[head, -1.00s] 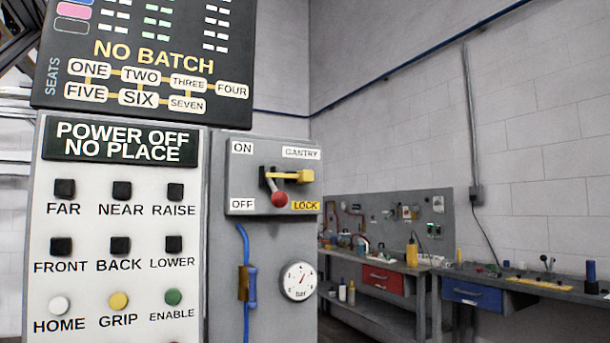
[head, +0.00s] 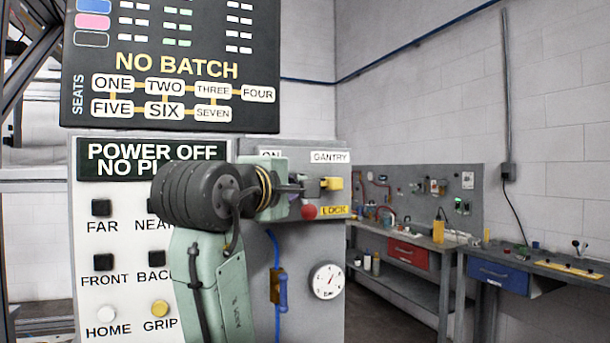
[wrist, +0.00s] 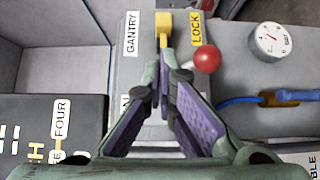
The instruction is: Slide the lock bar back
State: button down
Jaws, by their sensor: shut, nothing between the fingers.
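The yellow lock bar (head: 331,183) sits on the grey switch box (head: 345,210), between the GANTRY and LOCK labels. The red knob (head: 309,212) of the switch lever is just below it. In the wrist view the bar (wrist: 164,24) points up the picture, and the red knob (wrist: 207,60) is to its right. My gripper (head: 300,188) is shut and empty, its tips at the left end of the bar. In the wrist view the tips (wrist: 164,68) lie close below the bar; I cannot tell whether they touch it. My arm hides the OFF label in the head view.
The button panel (head: 128,240) is on the left, under the dark batch board (head: 165,85). A gauge (head: 326,281) and a blue hose (head: 282,293) are below the switch box. Workbenches (head: 420,265) stand at the right, farther back.

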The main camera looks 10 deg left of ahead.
jog(key=p, duration=0.3)
send_near(324, 181)
jog(key=w, duration=0.4)
jog(key=shift+w+d, duration=0.25)
jog(key=shift+d, duration=0.2)
jog(key=shift+f, duration=0.1)
